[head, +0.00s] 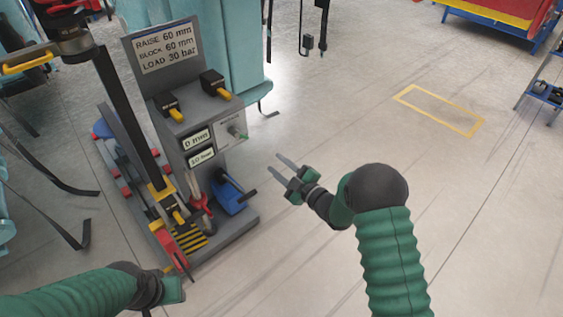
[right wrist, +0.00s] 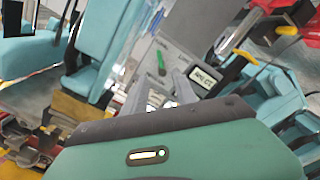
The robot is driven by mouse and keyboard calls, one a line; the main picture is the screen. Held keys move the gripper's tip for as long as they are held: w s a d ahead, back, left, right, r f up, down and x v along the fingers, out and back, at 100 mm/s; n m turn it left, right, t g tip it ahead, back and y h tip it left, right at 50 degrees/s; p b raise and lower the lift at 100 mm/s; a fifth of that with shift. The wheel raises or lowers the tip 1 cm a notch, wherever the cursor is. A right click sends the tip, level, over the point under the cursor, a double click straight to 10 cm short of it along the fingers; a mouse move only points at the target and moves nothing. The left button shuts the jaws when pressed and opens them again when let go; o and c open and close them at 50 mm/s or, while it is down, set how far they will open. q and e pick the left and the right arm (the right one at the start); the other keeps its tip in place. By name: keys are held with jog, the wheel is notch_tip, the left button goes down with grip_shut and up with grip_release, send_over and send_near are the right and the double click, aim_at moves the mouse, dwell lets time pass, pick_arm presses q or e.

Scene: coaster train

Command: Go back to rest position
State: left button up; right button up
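My right gripper (head: 283,169) is in the middle of the head view, over bare floor to the right of the grey control stand. Its two fingers are apart with nothing between them. In the right wrist view its fingers (right wrist: 160,95) point toward the stand. My left arm comes in at the lower left of the head view; its end (head: 172,290) is near the stand's base, and its fingers cannot be made out. The grey control stand (head: 165,85) carries a sign, two black-and-yellow levers, two small displays reading "0 mm" and "10 bar", and a panel with a green knob (head: 237,132).
A blue pedal (head: 229,196) and a yellow-black striped plate (head: 193,238) are at the stand's base. Teal seats (head: 215,45) stand behind it. A yellow floor outline (head: 440,110) and a blue rack (head: 545,92) are at the right. The floor between is clear.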

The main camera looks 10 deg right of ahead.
jog(key=shift+s+d+f, duration=0.1)
jog(key=shift+s+d, duration=0.25)
jog(key=shift+s, duration=0.25)
